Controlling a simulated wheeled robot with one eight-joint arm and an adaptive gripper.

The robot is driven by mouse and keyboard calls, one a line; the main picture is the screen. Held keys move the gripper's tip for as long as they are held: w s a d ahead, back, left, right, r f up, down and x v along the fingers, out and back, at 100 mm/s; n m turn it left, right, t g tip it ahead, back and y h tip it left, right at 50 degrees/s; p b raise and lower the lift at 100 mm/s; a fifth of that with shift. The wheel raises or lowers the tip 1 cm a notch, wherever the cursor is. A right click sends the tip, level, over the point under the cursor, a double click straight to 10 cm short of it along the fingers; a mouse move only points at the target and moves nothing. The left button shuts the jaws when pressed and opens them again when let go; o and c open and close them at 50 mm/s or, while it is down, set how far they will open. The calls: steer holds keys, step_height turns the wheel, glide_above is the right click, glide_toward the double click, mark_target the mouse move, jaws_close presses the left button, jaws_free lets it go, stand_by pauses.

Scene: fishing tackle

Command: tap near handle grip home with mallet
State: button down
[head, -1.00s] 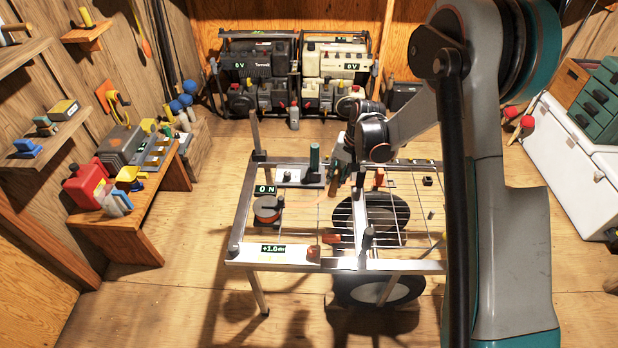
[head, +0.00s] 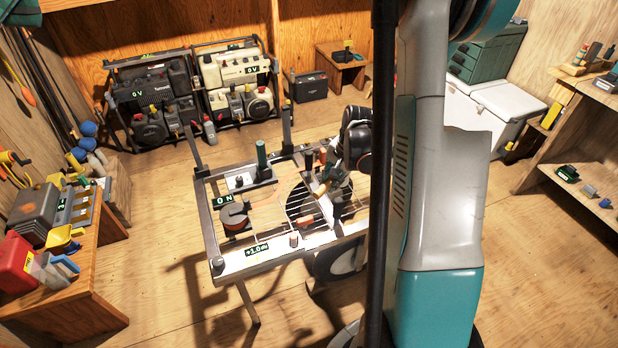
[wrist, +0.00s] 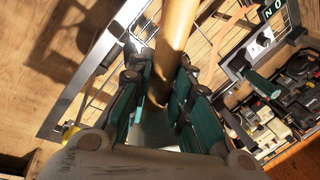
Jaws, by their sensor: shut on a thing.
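My gripper (head: 326,180) is over the right part of the wire-topped metal cart (head: 270,252). In the wrist view my gripper (wrist: 163,92) has its teal fingers shut on a round tan wooden handle (wrist: 176,35), which I take to be the mallet's. A tan piece of it (head: 318,188) shows in the head view. I cannot make out the mallet's head. A dark knob, perhaps the near handle grip (head: 217,265), is at the cart's near left corner, apart from my gripper. I cannot tell how far it is seated.
A bench (head: 75,290) is at left, shelves (head: 575,165) at right. Some floor around the cart is bare.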

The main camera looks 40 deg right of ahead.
steer(key=shift+s+f+b, duration=0.1)
steer(key=shift+f+b, duration=1.3)
steer(key=shift+f, duration=0.85)
step_height(320, 180, down, 5)
steer(key=b, duration=0.3)
steer(key=shift+f, duration=0.2)
steer(key=shift+r, duration=0.1)
step_height(320, 180, up, 4)
steer(key=shift+p, duration=1.05)
steer(key=shift+d, duration=0.1)
